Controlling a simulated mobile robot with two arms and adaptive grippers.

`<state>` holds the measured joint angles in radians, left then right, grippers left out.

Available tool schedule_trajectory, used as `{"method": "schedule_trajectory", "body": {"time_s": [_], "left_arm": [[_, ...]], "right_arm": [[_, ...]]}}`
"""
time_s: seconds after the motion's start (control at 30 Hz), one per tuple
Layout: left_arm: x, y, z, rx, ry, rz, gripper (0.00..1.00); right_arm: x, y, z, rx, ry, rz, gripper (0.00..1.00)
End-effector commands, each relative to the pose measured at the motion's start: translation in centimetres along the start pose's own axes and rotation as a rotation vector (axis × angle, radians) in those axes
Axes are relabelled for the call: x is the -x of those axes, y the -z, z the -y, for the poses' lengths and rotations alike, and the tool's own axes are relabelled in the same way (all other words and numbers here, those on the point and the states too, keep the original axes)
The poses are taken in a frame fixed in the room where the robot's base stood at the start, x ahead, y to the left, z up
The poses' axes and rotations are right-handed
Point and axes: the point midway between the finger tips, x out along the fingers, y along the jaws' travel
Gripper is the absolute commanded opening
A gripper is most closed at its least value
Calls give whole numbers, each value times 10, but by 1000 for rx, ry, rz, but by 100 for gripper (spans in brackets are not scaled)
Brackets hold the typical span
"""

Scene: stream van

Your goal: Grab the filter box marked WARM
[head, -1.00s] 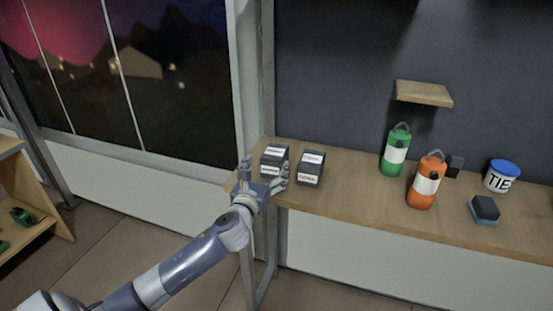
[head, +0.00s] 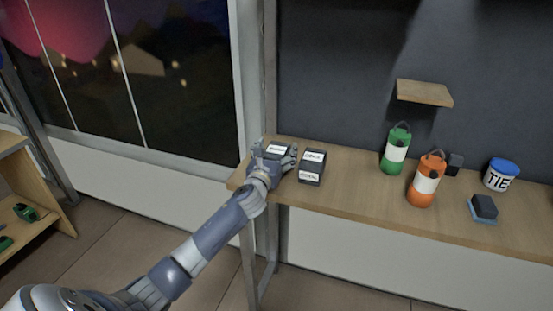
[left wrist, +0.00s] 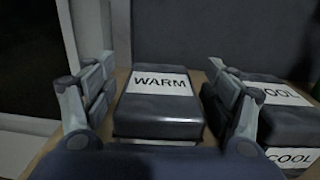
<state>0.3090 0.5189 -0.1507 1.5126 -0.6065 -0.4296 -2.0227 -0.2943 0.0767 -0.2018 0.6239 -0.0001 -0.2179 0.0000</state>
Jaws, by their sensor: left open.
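The dark filter box marked WARM (left wrist: 160,106) lies between the two open fingers of my left gripper (left wrist: 160,100) in the left wrist view. Its white label faces up. In the head view the WARM box (head: 277,149) sits at the left end of the wooden shelf, partly hidden by my left gripper (head: 273,158). A second dark box, marked COOL (left wrist: 285,125), stands just right of the gripper's right finger; it also shows in the head view (head: 312,166). My right gripper is not in view.
The wooden shelf (head: 370,197) runs to the right. On it stand a green lantern-like canister (head: 396,150), an orange one (head: 427,180), a blue-lidded tub marked TIE (head: 500,176) and a dark block (head: 484,206). A small wall ledge (head: 424,93) is above.

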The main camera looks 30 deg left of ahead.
Motion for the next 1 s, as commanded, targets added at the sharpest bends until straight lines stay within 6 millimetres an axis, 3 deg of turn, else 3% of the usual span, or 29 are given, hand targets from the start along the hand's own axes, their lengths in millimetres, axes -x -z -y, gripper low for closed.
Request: {"method": "schedule_trajectory", "body": {"time_s": [0.13,0.4,0.77,1.0], "left_arm": [[0,0,0,0,0,1,78],[0,0,0,0,0,0,24],[0,-4,0,-1,-1,3,24],[0,-27,-1,-4,1,8,24]], "right_arm": [[0,-2,-2,0,-3,3,75],[0,-8,-4,-1,-5,13,75],[1,-10,-4,-1,-5,15,75],[3,-9,-4,-1,-4,15,75]]}}
